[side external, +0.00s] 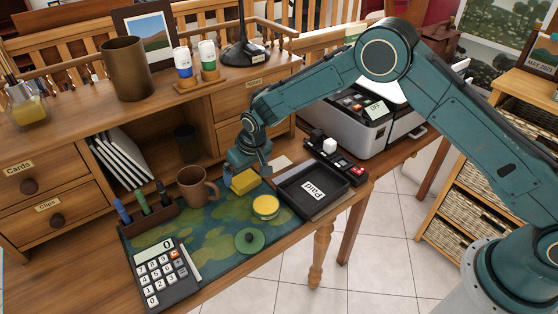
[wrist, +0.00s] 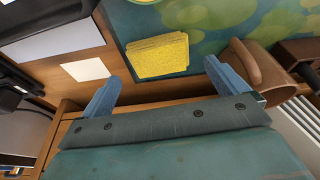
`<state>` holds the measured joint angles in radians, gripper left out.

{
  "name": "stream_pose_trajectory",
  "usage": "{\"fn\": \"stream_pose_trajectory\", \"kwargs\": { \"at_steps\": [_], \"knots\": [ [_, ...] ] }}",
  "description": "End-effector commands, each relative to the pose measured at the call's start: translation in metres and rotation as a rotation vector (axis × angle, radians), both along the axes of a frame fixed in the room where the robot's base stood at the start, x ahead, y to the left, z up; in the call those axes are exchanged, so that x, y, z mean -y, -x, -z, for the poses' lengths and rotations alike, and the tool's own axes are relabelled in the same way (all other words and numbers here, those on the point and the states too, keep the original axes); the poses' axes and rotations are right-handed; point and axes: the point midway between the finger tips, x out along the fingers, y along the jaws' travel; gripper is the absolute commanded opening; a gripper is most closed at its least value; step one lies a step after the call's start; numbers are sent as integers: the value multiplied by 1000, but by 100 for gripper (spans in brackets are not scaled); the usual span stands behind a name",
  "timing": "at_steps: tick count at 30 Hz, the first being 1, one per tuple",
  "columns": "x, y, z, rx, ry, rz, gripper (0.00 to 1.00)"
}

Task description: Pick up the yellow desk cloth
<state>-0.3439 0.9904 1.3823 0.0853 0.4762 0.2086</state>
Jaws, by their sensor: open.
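The yellow desk cloth (side external: 244,181) is a small folded square pad lying on the green patterned desk mat (side external: 205,232), near the mat's back edge. In the wrist view the cloth (wrist: 158,56) lies flat ahead of the fingers, between their lines. My gripper (side external: 245,165) is just behind and above the cloth in the side view. In the wrist view its two blue fingers (wrist: 158,82) are spread wide with nothing between them. The gripper body hides part of the cloth's back side in the side view.
A brown mug (side external: 192,187) stands close left of the cloth; it also shows in the wrist view (wrist: 262,70). A round yellow tin (side external: 265,206) and a green lid (side external: 249,240) lie in front. A black tray (side external: 312,190) is right. The shelf unit (side external: 290,88) rises behind.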

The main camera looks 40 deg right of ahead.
Motion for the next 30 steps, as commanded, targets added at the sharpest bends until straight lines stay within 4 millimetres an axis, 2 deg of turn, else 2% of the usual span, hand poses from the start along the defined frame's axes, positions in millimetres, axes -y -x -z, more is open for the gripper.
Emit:
{"fn": "stream_pose_trajectory", "kwargs": {
  "at_steps": [6, 12, 29, 30],
  "knots": [
    [0, -7, 24, -2, 0, 0, 98],
    [-1, -11, 37, -1, 0, 0, 98],
    [-1, -12, 38, -1, 0, 0, 98],
    [-1, -12, 38, -1, 0, 0, 90]
  ]
}}
